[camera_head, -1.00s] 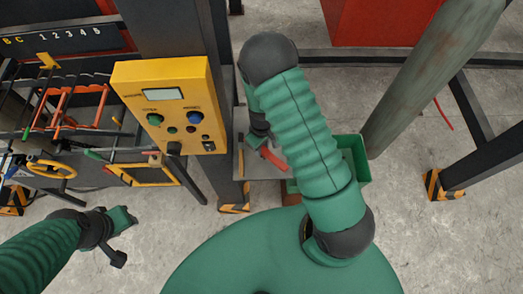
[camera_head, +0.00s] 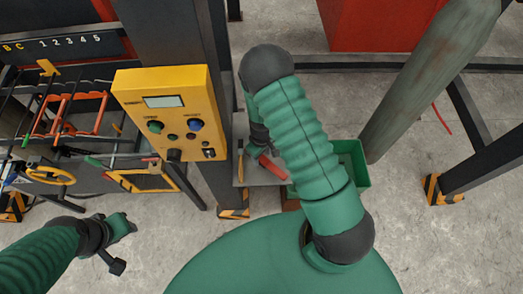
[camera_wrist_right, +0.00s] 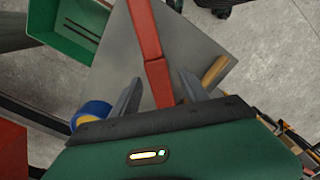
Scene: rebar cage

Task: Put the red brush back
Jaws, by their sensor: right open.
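The red brush (camera_head: 271,168) shows beside my right wrist, over a small grey shelf (camera_head: 246,181). In the right wrist view the red brush (camera_wrist_right: 150,45) runs between the two fingers of my right gripper (camera_wrist_right: 160,88). The fingers are apart, with a gap on each side of it. In the head view my right gripper (camera_head: 262,150) is partly hidden by its own arm. The brush's bristles cannot be made out. My left gripper (camera_head: 122,228) is at lower left, away from the brush; its jaws are too small to read.
A wooden-handled tool (camera_wrist_right: 215,70) lies on the shelf beside the brush. A green bin (camera_head: 352,165) stands to the right. A yellow control box (camera_head: 168,110) on a dark post and a rebar rack (camera_head: 75,115) are to the left. A grey column (camera_head: 425,85) rises at right.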

